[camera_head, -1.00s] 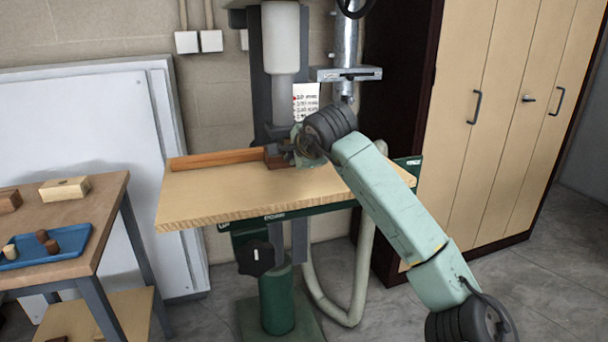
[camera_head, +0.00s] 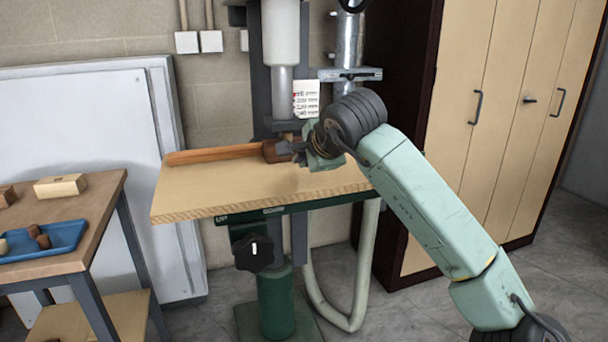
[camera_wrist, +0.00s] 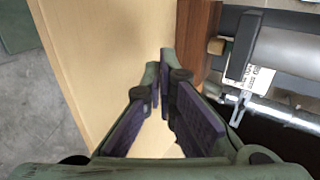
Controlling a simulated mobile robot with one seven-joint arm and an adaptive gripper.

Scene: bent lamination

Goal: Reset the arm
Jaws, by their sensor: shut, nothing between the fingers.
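My gripper (camera_head: 285,147) is at the end of my pale green arm, just above the wooden drill-press table, near the back fence. Its fingers are shut with nothing held between them. In the wrist view the dark-padded fingers (camera_wrist: 163,85) converge over the bare table top.
The wooden table top (camera_head: 235,190) is otherwise clear. The drill press column and a paper note (camera_head: 306,98) stand behind it. A workbench (camera_head: 85,212) with a blue tray (camera_head: 65,236) and wooden blocks is at left. A tall cabinet (camera_head: 460,140) stands at right.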

